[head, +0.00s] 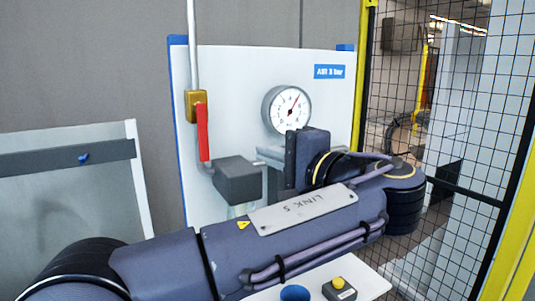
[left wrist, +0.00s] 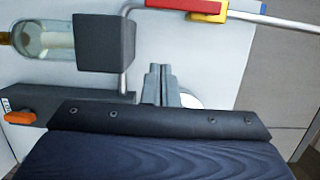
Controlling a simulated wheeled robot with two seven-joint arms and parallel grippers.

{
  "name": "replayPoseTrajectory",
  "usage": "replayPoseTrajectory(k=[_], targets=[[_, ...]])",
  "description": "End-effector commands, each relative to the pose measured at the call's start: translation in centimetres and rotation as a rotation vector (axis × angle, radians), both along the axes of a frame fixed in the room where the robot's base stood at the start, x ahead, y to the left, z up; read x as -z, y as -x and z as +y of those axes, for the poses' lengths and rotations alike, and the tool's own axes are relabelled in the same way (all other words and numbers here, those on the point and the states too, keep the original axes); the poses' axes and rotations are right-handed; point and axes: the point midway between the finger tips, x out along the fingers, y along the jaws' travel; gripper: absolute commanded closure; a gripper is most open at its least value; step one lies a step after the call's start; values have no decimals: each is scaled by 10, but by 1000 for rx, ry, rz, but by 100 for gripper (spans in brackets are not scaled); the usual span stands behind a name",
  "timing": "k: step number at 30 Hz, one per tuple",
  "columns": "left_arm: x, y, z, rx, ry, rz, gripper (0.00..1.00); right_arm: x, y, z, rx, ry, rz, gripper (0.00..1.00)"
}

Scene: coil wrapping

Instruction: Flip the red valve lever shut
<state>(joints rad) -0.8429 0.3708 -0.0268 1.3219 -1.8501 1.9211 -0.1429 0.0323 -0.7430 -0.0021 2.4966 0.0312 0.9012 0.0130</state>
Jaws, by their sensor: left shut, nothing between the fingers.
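The red valve lever (head: 203,132) points straight down, along the pipe, from the brass-yellow valve body (head: 196,106) on the white panel (head: 230,85). In the left wrist view the red lever (left wrist: 180,4) is cut by the top edge, beside the yellow valve body (left wrist: 208,10). My left gripper (head: 259,154) is to the right of the lever and a little below its lower end, apart from it. In the left wrist view its two fingers (left wrist: 160,72) are together with nothing between them. My right gripper is in neither view.
A pressure gauge (head: 288,108) sits just above my left gripper. A grey box (head: 238,181) with a clear bowl (left wrist: 45,40) is below the lever. A mesh fence (head: 450,140) stands at the right. A yellow-button box (head: 339,289) is at the bottom.

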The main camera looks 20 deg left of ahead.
Motion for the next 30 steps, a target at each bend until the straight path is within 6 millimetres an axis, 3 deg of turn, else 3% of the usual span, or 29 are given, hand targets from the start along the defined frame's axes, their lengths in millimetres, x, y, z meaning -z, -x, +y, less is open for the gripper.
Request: replayPoseTrajectory(k=[9, 12, 19, 30], targets=[[-2, -30, 64, -6, 0, 2, 100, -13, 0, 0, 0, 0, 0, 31], [-2, -18, 74, 0, 1, 0, 100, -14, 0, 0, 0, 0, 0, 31], [0, -2, 86, 0, 1, 0, 100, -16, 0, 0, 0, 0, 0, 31], [0, 0, 88, 0, 0, 0, 100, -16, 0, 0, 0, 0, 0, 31]])
